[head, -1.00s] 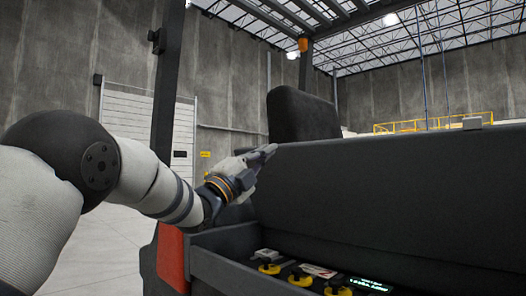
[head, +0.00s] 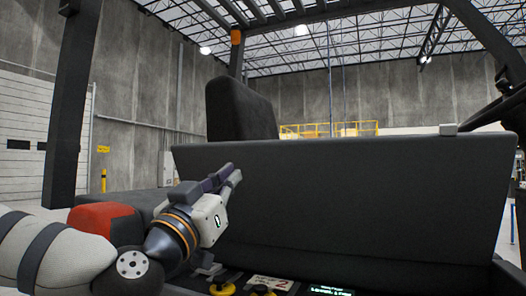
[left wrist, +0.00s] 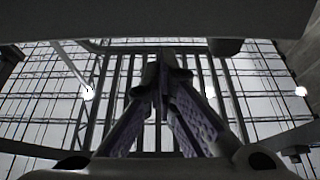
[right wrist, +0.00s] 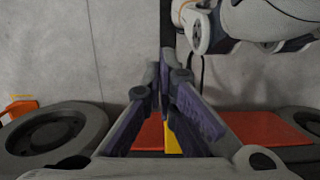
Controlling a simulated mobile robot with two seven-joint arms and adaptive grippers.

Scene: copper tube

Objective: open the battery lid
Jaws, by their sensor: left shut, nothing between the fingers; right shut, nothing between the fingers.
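The battery lid (head: 380,190) is a wide dark panel that stands raised and tilted in the head view. The open battery compartment shows below it, with yellow-capped parts (head: 222,289) and a small lit display (head: 330,291). My left gripper (head: 234,173) is shut and empty, in front of the lid's left part with its fingers pointing up and right. I cannot tell whether it touches the lid. The left wrist view shows its fingertips (left wrist: 162,75) together. My right gripper (right wrist: 164,72) is shut and empty in its wrist view, away from the lid; the head view does not show it.
A black seat (head: 240,107) stands behind the lid's left side. A small grey block (head: 448,129) is at the lid's top edge on the right. A dark post (head: 75,100) rises at the left, and a steering wheel (head: 500,105) is at the right. Wheels (right wrist: 50,140) flank the right wrist view.

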